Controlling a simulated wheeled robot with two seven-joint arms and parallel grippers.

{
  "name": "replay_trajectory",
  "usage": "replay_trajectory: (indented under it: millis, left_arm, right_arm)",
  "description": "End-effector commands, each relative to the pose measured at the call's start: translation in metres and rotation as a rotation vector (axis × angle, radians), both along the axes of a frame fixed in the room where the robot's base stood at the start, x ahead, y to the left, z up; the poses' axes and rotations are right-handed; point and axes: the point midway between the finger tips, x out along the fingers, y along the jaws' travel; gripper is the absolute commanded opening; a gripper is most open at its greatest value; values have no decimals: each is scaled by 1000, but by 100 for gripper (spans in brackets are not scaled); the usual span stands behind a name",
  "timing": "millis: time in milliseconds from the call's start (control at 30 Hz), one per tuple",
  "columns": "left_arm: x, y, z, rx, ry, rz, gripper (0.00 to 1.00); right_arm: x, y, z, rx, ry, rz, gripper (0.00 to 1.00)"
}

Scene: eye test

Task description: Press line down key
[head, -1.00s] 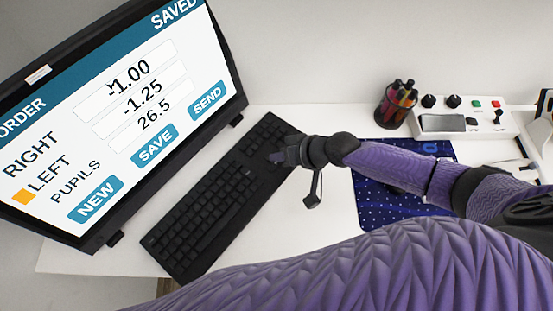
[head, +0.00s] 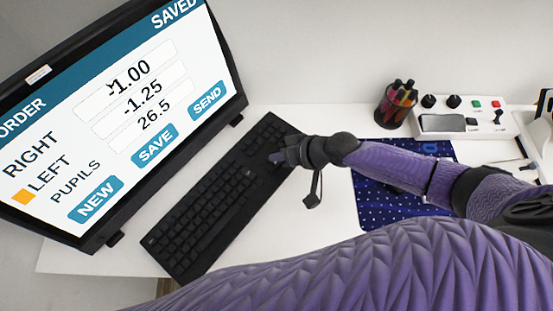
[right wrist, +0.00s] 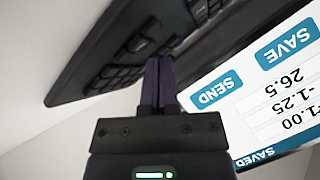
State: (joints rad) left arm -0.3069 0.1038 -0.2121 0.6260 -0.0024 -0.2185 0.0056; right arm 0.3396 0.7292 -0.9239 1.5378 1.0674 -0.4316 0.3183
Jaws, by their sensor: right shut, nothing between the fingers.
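The black keyboard (head: 213,205) lies on the white table in front of the monitor (head: 215,30). My right gripper (head: 275,157) is shut and empty, with its fingertips at the keyboard's far right part, over or on the keys. In the right wrist view the purple fingers (right wrist: 160,66) are together close to the arrow-key area of the keyboard (right wrist: 100,45). I cannot tell whether they touch a key, and the key under the tips is hidden. My left gripper is not in view.
A blue dotted mat (head: 372,205) lies under my right arm. A pen cup (head: 396,104) and a white control box (head: 465,119) with knobs and buttons stand at the back right. The table (head: 320,118) is clear between the monitor and the pen cup.

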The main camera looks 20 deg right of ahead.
Motion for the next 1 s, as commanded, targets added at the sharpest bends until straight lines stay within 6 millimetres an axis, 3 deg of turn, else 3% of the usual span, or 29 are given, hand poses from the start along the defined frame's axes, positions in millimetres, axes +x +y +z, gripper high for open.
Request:
replay_trajectory:
  millis: [1000]
  left_arm:
    - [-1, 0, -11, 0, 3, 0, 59]
  right_arm:
    - [0, 0, -13, 0, 0, 0, 0]
